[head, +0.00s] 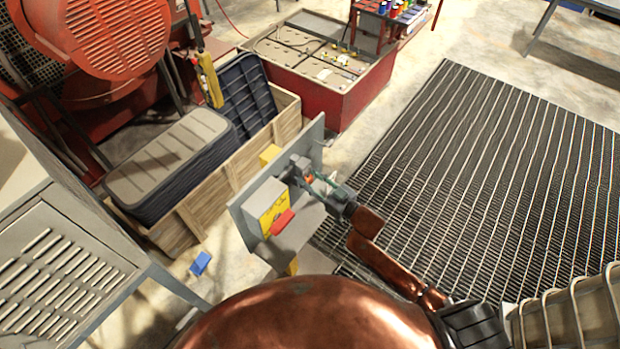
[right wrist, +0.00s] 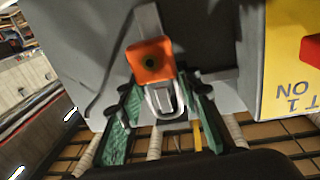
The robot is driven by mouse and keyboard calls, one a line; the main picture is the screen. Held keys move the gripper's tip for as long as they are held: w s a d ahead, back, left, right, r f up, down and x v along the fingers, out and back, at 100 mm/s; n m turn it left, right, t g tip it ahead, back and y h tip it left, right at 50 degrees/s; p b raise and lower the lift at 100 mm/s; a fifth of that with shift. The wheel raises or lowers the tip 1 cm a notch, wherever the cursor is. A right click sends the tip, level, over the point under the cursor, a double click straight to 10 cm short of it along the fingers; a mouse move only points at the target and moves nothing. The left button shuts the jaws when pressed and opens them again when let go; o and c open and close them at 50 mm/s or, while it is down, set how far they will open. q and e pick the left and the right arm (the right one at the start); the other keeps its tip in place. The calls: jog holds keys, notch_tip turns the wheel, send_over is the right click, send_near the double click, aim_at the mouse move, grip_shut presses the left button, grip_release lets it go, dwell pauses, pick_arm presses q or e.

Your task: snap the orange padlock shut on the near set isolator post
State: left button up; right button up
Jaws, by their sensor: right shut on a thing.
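The orange padlock (right wrist: 150,62) is in the right wrist view, its orange body in front of a grey bar (right wrist: 147,20) on the isolator. Its silver shackle (right wrist: 163,102) points down between the green fingers of my right gripper (right wrist: 160,98), which is shut on the padlock. In the head view a bit of the padlock (head: 309,178) shows at the grey panel (head: 262,192), just beyond my right gripper (head: 324,187). I cannot tell whether the shackle is closed or around the post. My left gripper is not in view.
The panel carries a box with a yellow label (head: 270,213) and a red handle (head: 282,222). A wooden crate (head: 225,170) stands behind it at left. A grey louvred cabinet (head: 60,270) stands at near left. A floor grating (head: 500,170) lies open at right.

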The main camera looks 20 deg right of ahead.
aim_at(308, 173)
jog(key=shift+w+a, duration=0.45)
jog(key=shift+w, duration=0.2)
jog(key=shift+a+f, duration=0.1)
jog(key=shift+a, duration=0.05)
jog(key=shift+r+p, duration=1.25)
jog(key=shift+r, duration=0.15)
jog(key=shift+f, duration=0.35)
jog(key=shift+f+b, duration=0.25)
jog(key=shift+b, duration=0.05)
jog(key=o, duration=1.3)
